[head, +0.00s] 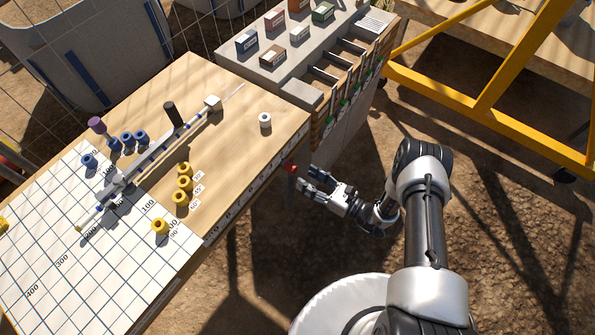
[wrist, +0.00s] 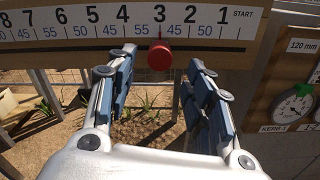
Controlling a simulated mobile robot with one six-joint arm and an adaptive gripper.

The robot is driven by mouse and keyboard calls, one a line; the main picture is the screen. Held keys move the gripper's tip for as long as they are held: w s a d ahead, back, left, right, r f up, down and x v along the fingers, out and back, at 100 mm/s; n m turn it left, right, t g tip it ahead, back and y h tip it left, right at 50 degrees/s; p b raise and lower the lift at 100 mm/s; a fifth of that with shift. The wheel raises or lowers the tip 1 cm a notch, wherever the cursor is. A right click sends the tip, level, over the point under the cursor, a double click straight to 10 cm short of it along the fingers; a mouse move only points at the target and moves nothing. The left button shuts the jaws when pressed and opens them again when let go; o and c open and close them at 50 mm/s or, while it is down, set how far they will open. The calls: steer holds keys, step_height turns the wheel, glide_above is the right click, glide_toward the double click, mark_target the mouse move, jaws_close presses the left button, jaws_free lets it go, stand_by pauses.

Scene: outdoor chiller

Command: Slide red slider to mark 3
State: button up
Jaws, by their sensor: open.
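The red slider (head: 290,168) sits on the front edge of the wooden table. In the wrist view the round red slider knob (wrist: 160,55) hangs below a white number scale (wrist: 60,28), with a thin red pointer above it. The pointer lines up with the number 3 (wrist: 160,13). My gripper (head: 309,177) is open in front of the table edge, with a small gap to the knob in the head view. In the wrist view the knob appears centred between the two fingers, touching neither. The slider's track is partly hidden.
A gridded board (head: 60,235), yellow cylinders (head: 184,183), blue cylinders (head: 127,138) and a white cylinder (head: 265,120) are on the table. A cabinet with gauges (wrist: 295,105) stands to the right. A yellow frame (head: 500,70) stands further right. Free space lies below the scale.

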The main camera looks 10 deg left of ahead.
steer(key=shift+v, duration=2.3)
steer(key=s+r+n+g+h, duration=0.2)
steer(key=r+n+g, duration=0.45)
steer(key=r, duration=0.85)
steer(key=s+r+n+g+h, duration=0.2)
steer(key=s+r+n+g, duration=0.15)
steer(key=r+n, duration=0.8)
steer(key=s+d+r+n+t+h, duration=0.7)
steer(key=s+d+r+h, duration=0.5)
steer(key=s+d+r, duration=0.3)
step_height(320, 180, up, 2)
steer(key=shift+d+r+t+h, duration=0.25)
steer(key=shift+d+t, duration=0.25)
steer(key=shift+d, duration=0.3)
